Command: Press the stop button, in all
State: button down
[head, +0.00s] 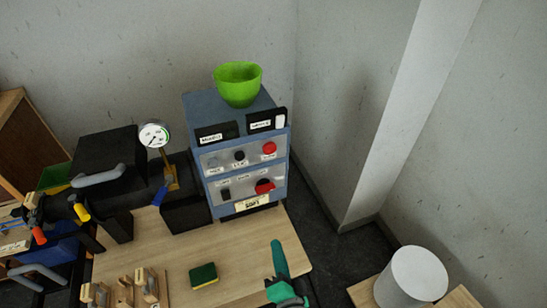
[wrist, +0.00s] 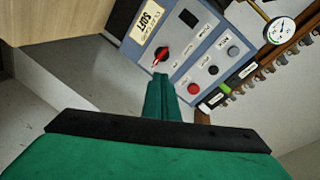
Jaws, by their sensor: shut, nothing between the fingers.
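The blue control box (head: 235,168) stands on the table with its grey button panel facing me. A round red button (head: 269,148) sits at the right of the upper row; it also shows in the wrist view (wrist: 194,88). A red and black knob (head: 264,186) is below it and also shows in the wrist view (wrist: 162,54). The small labels are too blurred to tell which one reads stop. My green gripper (head: 276,243) is shut and empty, in front of the box and below the panel. In the wrist view its fingertips (wrist: 160,78) point toward the panel, near the knob.
A green bowl (head: 238,85) stands on the box. A gauge (head: 154,134) and a dark machine (head: 105,165) are to its left. A sponge (head: 204,276) and wooden blocks (head: 125,290) lie on the table (head: 235,245). A white cylinder (head: 415,275) stands at the right.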

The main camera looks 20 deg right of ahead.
aim_at(270, 150)
jog(key=w+d+r+m+t+y, duration=0.1)
jog(key=w+d+r+m, duration=0.1)
jog(key=r, duration=0.4)
jog(key=w+d+r+m+t+y, duration=0.1)
jog(key=w+d+r+m, duration=0.1)
jog(key=w+d+r, duration=0.2)
notch_tip(270, 150, up, 3)
jog(key=shift+w+d+r+y, duration=0.2)
jog(key=shift+w+y, duration=0.1)
jog(key=shift+w, duration=0.8)
jog(key=w, duration=1.4)
jog(key=shift+a+f, duration=0.1)
jog(key=shift+f, duration=0.05)
